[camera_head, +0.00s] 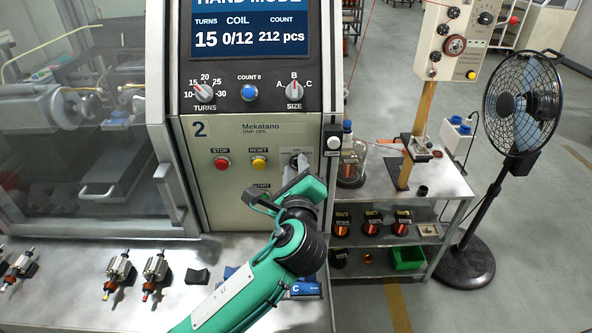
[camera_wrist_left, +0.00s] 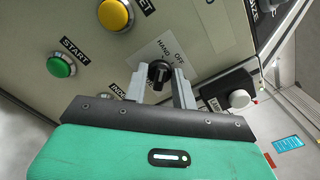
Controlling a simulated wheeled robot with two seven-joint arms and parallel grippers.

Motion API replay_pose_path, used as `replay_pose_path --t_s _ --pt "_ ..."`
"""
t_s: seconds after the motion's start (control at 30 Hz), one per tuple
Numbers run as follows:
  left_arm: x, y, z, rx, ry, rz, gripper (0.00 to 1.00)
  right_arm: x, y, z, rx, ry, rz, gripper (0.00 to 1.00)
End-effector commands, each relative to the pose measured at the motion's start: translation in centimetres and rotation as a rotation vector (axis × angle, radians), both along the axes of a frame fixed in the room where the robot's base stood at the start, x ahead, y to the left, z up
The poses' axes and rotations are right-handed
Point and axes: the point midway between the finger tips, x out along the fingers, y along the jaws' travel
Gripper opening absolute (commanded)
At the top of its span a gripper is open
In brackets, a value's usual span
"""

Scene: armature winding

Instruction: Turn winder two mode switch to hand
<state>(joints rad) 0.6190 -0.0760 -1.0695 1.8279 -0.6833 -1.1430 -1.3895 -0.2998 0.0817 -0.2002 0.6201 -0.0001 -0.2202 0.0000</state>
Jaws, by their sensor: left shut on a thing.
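The mode switch is a black knob (camera_wrist_left: 159,74) on a pale plate lettered HAND and OFF, on the front panel of winder two (camera_head: 240,205). In the head view my arm mostly hides the switch. My left gripper (camera_head: 297,163) reaches up to the panel from below. In the left wrist view its two fingers (camera_wrist_left: 160,86) stand on either side of the knob and are shut on it. The knob's pointer direction is hard to tell. The winder's screen (camera_head: 250,28) reads HAND MODE, 15 turns, coil 0/12, 212 pcs. My right gripper is in neither view.
Red STOP (camera_head: 222,162) and yellow RESET (camera_head: 259,163) buttons sit left of the switch; a green START button (camera_wrist_left: 61,65) shows in the wrist view. A white LAMP button (camera_head: 334,143) is close on the right. Armatures (camera_head: 155,272) lie on the bench below.

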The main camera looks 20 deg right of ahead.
Motion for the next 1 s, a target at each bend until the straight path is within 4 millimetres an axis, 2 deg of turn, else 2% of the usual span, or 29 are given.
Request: replay_pose_path --t_s 0.13,0.17,0.43,0.57,0.77,1.0 --pt "0.0 0.0 0.0 0.0 0.001 0.0 0.04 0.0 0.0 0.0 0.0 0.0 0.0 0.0" --pt "0.0 0.0 0.0 0.0 0.001 0.0 0.33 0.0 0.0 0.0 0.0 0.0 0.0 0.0" --pt "0.0 0.0 0.0 0.0 0.0 0.0 0.33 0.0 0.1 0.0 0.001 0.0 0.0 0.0" --pt "-0.6 0.1 -0.1 -0.001 0.0 -0.001 0.33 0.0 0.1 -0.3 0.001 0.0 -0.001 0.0" --pt "-3.8 1.0 -0.4 -0.003 0.001 -0.004 0.33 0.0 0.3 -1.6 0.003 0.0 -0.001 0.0" --pt "-9.0 2.5 -0.4 -0.003 0.002 -0.003 0.33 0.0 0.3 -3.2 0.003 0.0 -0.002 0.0"
